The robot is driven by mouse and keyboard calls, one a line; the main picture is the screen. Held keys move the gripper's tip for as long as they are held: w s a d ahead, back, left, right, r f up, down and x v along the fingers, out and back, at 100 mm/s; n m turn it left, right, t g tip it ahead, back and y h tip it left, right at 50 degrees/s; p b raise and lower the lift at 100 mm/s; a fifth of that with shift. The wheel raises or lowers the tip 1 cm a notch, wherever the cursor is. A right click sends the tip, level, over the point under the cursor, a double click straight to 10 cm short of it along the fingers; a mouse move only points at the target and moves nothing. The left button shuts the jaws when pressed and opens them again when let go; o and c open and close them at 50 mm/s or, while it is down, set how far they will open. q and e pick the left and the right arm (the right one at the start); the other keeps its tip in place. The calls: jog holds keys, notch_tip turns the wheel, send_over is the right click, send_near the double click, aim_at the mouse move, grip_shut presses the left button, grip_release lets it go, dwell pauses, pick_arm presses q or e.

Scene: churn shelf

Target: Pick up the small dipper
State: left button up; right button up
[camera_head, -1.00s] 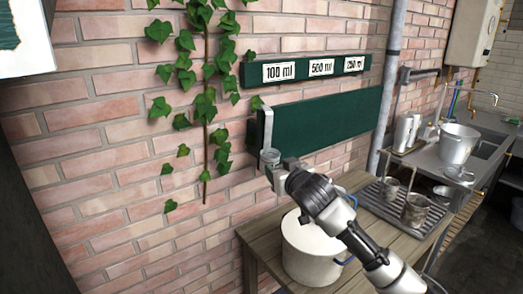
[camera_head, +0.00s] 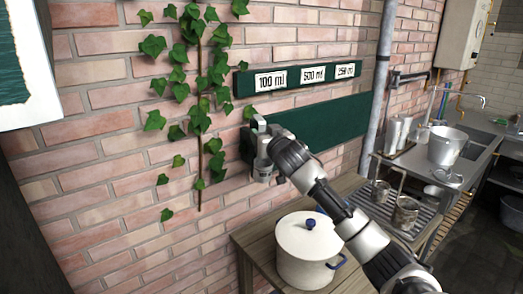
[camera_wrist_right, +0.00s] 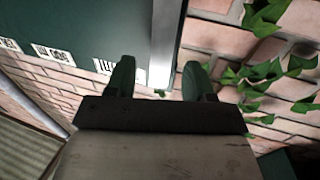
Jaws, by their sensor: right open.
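The small dipper (camera_head: 262,173) is silver, with a cup at the bottom and a straight handle, and hangs upright at the left end of the green board (camera_head: 335,122), left of the 100 ml label. My right gripper (camera_head: 265,143) is at its handle, above the cup, and covers part of it. In the right wrist view the flat metal handle (camera_wrist_right: 165,45) shows between the two spread fingers of my right gripper (camera_wrist_right: 158,80). The fingers are open, with gaps on both sides of the handle. The cup is hidden there. My left gripper is not in view.
A green strip (camera_head: 300,78) with volume labels is above the board. Ivy (camera_head: 203,120) climbs the brick wall to the left. A white lidded pot (camera_head: 305,262) stands on the wooden table below my arm. Metal cups (camera_head: 405,212) and a bucket (camera_head: 446,148) are to the right.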

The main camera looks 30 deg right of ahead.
jog(key=shift+w+d+f, duration=0.1)
jog(key=shift+w+d, duration=0.05)
jog(key=shift+w, duration=0.55)
jog(key=shift+c, duration=0.3)
grip_shut()
jog(key=shift+r, duration=0.2)
